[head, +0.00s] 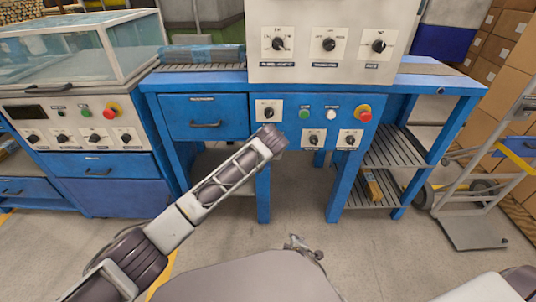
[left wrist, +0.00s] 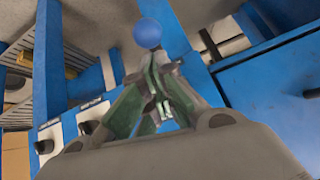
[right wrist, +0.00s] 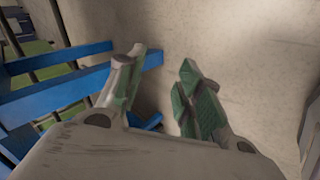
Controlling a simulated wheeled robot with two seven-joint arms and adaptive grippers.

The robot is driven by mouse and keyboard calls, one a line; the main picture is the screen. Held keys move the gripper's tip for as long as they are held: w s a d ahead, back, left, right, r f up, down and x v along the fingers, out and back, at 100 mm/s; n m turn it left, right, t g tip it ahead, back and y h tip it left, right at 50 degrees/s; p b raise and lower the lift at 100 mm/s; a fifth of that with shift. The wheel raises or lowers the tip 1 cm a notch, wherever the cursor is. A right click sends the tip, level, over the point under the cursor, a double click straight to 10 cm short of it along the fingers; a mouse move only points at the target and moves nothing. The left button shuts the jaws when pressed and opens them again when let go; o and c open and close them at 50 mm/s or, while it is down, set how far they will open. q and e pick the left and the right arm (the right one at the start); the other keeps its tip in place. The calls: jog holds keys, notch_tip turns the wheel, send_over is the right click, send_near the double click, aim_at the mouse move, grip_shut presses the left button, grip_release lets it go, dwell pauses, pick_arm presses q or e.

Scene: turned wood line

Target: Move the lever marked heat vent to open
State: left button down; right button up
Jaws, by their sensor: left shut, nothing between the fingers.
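A blue ball knob (left wrist: 147,33) shows in the left wrist view just beyond my left fingertips; I cannot tell whether they touch it. It may belong to the lever, but no heat vent marking is readable. My left gripper (left wrist: 150,72) is shut and empty. In the head view my left arm reaches to the blue bench front, and its wrist hides the gripper and what lies behind it. My right gripper (head: 298,242) is low over the floor in front of the bench. The right wrist view shows its fingers (right wrist: 158,84) apart, with nothing between them.
The blue bench (head: 205,84) carries a drawer, dials, a green button (head: 305,113), a white button (head: 331,114) and a red button (head: 364,112). A grey control box (head: 330,70) stands above. A glass-lidded machine (head: 85,55) is left; a hand truck (head: 480,225) is right.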

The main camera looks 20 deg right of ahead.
jog(key=s+a+r+m+g+y, duration=0.1)
jog(key=s+a+r+m+y, duration=0.1)
jog(key=s+a+m+y, duration=0.5)
jog(key=shift+s+a+m+g, duration=0.3)
jog(key=shift+s+a+m, duration=0.9)
jog(key=shift+s, duration=1)
jog(key=shift+r, duration=0.15)
pick_arm(q)
jog(key=shift+f+p, duration=0.15)
jog(key=shift+p, duration=0.7)
jog(key=shift+f+t, duration=0.1)
jog(key=shift+t, duration=0.2)
pick_arm(e)
jog(key=r, duration=0.3)
jog(key=shift+d+g, duration=0.3)
pick_arm(q)
jog(key=v, duration=1.2)
